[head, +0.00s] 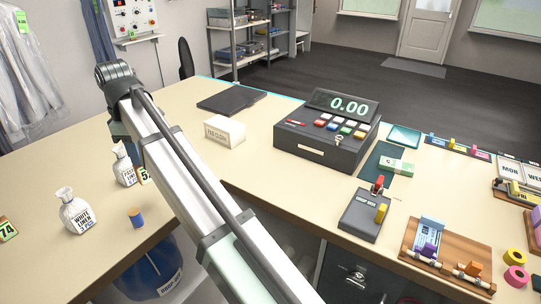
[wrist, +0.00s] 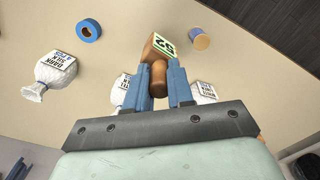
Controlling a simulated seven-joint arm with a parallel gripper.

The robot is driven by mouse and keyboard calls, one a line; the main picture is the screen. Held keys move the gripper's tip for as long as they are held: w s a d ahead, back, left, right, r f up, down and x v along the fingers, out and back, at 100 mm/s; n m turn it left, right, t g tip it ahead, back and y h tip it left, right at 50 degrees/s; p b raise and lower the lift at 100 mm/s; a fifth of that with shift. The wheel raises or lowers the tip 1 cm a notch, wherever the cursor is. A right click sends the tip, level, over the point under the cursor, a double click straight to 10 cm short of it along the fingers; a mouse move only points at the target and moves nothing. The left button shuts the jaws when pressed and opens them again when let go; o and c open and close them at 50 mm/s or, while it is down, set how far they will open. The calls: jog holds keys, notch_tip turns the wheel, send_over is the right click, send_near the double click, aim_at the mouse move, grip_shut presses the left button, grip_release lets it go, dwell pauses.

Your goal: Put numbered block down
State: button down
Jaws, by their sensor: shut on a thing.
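My gripper (wrist: 160,82) has its two blue fingers shut on the brown knob of a numbered block (wrist: 158,46) in the wrist view. The block is wooden, with a white and green label reading 52. I cannot tell whether the block touches the table (head: 60,165). Another numbered block (head: 8,230), marked 74, stands at the far left edge of the head view.
White labelled bags (head: 76,212) (head: 124,168) and a blue-and-tan spool (head: 137,217) stand near the block. A white box (head: 224,131), a black folder (head: 231,101) and a cash register (head: 325,135) lie beyond my arm. The table's left part has bare room.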

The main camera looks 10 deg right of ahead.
jog(key=w+d+f+n, duration=0.1)
jog(key=w+d, duration=0.1)
jog(key=d, duration=1.4)
jog(key=w+d+n, duration=0.1)
jog(key=w+d, duration=0.1)
jog(key=d, duration=1.5)
jog(key=shift+d+f, duration=0.25)
jog(key=shift+f, duration=0.1)
jog(key=shift+f, duration=0.1)
notch_tip(320, 180, down, 8)
